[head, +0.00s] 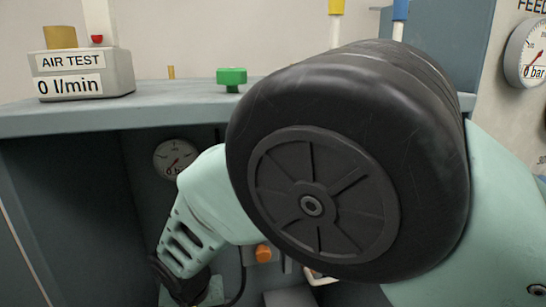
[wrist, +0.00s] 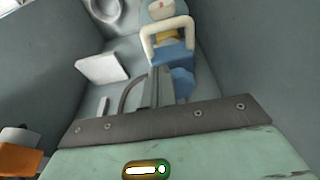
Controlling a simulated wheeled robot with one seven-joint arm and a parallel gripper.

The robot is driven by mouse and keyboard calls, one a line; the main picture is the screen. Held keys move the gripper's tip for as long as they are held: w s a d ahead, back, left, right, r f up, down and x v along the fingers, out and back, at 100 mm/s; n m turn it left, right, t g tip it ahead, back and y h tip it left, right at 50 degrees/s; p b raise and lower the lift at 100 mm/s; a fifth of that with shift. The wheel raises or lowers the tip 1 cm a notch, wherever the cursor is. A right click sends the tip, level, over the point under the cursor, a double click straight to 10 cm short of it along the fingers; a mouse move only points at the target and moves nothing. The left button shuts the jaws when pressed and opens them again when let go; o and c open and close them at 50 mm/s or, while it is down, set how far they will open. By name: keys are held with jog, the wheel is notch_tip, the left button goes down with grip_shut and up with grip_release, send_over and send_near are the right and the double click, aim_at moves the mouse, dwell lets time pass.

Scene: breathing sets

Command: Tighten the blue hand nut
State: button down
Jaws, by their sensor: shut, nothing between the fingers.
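In the wrist view, a blue part (wrist: 182,82), which may be the blue hand nut, lies just right of my gripper's fingers. Its full shape is partly hidden, and I cannot tell whether the fingers touch it. My gripper (wrist: 158,74) is shut, with nothing between its narrow grey fingers. In the head view, my arm reaches down into the recess under the bench. The fingers are not visible there, and no blue hand nut can be made out in the recess.
A cream handle (wrist: 166,36) arches beyond the blue part. Dark recess walls stand close on both sides. An orange knob (head: 263,253) and a pressure gauge (head: 175,159) are inside the recess. The bench (head: 170,108) carries a green knob (head: 231,76) and an AIR TEST box (head: 82,75).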

jog(key=shift+w+a, duration=0.15)
jog(key=shift+w, duration=0.1)
dwell(0.4)
jog(key=shift+s+a+r, duration=0.1)
jog(key=shift+a, duration=0.1)
jog(key=shift+s+a+p, duration=0.25)
jog(key=shift+a+p, duration=0.45)
jog(key=shift+a, duration=0.4)
jog(key=shift+w+a, duration=0.1)
jog(key=shift+a, duration=0.2)
dwell(0.3)
jog(key=p+v, duration=0.4)
jog(key=v, duration=0.2)
jog(key=shift+w+a, duration=0.15)
jog(key=shift+w, duration=0.05)
